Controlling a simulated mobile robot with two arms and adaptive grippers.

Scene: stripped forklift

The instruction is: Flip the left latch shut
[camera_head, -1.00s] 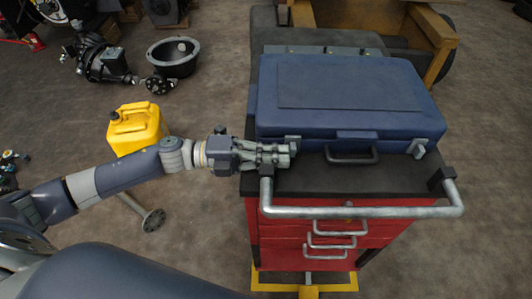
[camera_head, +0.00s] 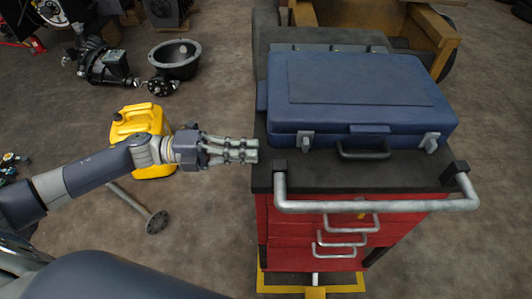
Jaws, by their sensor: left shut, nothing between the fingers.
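A closed blue case (camera_head: 362,92) lies on the dark top of a red tool cart (camera_head: 310,218), its handle (camera_head: 363,149) at the front. The left latch (camera_head: 305,140) is a small grey piece on the case's front face, left of the handle. The right latch (camera_head: 430,142) sits near the front right corner. I cannot tell clearly how far either latch is turned. My left gripper (camera_head: 256,151) is shut and empty, its fingers pointing right at the cart's left edge, apart from the left latch. My right gripper is not in view.
A grey push rail (camera_head: 375,206) runs along the cart's front edge. A yellow can (camera_head: 140,125) stands on the floor behind my left arm. A metal rod with a round flange (camera_head: 157,222) lies below the arm. The floor right of the cart is clear.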

